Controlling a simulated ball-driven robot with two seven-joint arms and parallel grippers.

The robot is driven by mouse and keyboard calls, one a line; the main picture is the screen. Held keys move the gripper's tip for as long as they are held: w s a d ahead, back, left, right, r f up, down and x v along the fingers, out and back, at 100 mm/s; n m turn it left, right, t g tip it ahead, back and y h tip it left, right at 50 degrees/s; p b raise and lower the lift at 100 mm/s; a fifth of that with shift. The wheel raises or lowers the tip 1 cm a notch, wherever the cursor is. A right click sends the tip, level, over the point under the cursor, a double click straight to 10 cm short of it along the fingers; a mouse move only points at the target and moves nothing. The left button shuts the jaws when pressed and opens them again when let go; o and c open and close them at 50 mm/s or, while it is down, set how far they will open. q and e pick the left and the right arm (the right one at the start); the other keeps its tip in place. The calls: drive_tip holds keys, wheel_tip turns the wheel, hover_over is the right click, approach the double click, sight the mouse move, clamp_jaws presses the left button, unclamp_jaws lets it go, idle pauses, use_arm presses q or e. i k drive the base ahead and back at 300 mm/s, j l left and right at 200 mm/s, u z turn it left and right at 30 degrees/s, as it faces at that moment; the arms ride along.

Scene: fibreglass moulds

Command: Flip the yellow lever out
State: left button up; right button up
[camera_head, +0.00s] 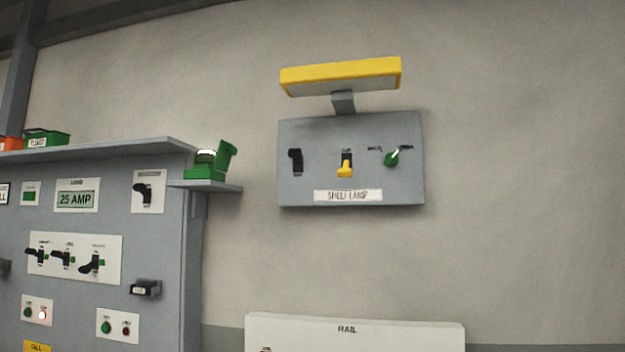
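The yellow lever (345,169) sits in the middle of a grey wall panel (300,185) labelled "SHELF LAMP". It hangs below a small dark mount, its wide end pointing down. Neither of my grippers shows in the head view.
A yellow-topped lamp (341,74) juts out above the panel. At left stands a grey cabinet (90,220) with several switches and a shelf (100,149). A green object (210,163) stands on a side ledge. A white "RAIL" box (350,338) is below.

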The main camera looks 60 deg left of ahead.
sight(346, 171)
drive_tip(key=u, duration=1.6)
drive_tip(key=i+j+u, duration=0.15)
drive_tip(key=j, duration=0.2)
drive_tip(key=i, duration=0.05)
